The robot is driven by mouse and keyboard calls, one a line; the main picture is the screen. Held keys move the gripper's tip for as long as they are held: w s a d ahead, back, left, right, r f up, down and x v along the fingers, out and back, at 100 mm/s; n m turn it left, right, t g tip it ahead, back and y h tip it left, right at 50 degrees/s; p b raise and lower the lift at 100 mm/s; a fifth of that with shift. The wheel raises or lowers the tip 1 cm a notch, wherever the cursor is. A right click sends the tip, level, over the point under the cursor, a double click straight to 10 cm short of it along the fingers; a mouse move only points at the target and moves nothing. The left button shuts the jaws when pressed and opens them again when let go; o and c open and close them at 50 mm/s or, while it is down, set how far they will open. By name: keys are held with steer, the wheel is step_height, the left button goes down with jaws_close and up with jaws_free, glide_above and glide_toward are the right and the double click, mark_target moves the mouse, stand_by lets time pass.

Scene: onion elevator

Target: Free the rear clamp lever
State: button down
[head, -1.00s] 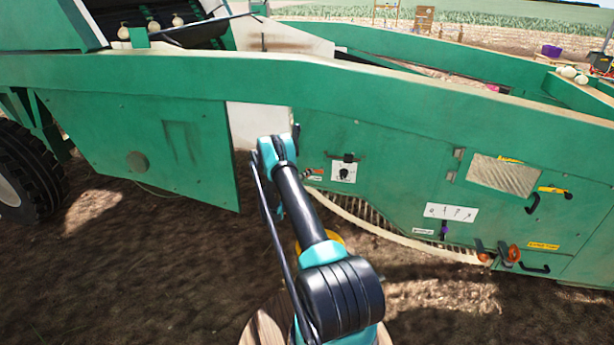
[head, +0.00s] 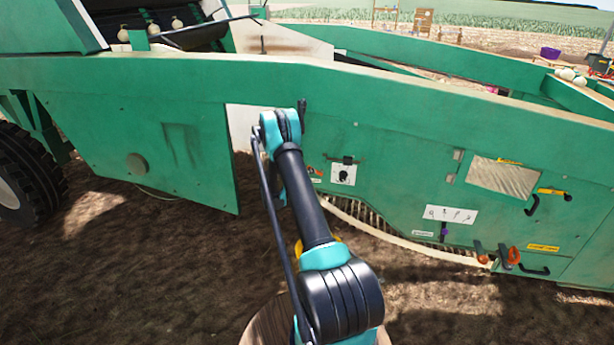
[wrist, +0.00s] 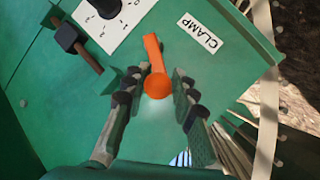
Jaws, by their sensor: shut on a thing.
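An orange lever (wrist: 154,52) with a round orange knob (wrist: 158,87) shows in the wrist view, beside a white label (wrist: 200,32) reading CLAMP on the green panel. My gripper (wrist: 157,92) is shut on the orange lever, its fingers on either side of the knob end. The exact contact is hard to make out. In the head view a small orange lever (head: 312,171) shows just right of my arm, left of the white dial plate. My gripper is hidden behind my arm there.
A white dial plate (head: 343,174) with a black knob sits near the lever. Pale bars (wrist: 233,150) run below. Other orange levers (head: 513,256) sit lower right on the green machine.

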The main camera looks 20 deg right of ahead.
steer(key=shift+s+d+r+m+t+y, duration=0.3)
steer(key=shift+d+r+m+y, duration=0.2)
steer(key=shift+m+y, duration=0.35)
steer(key=shift+s+d+r+m+t+y, duration=0.3)
steer(key=shift+d+r+m+y, duration=0.2)
steer(key=shift+m+y, duration=0.35)
steer(key=shift+s+d+r+m+t+y, duration=0.25)
steer(key=shift+d+r+m+y, duration=0.2)
steer(key=shift+m+y, duration=0.4)
steer(key=shift+s, duration=0.1)
steer(key=c, duration=1.3)
jaws_free()
steer(key=shift+d+r, duration=0.1)
steer(key=shift+o, duration=0.2)
steer(key=shift+s, duration=0.1)
steer(key=v, duration=1.2)
steer(key=shift+r, duration=0.1)
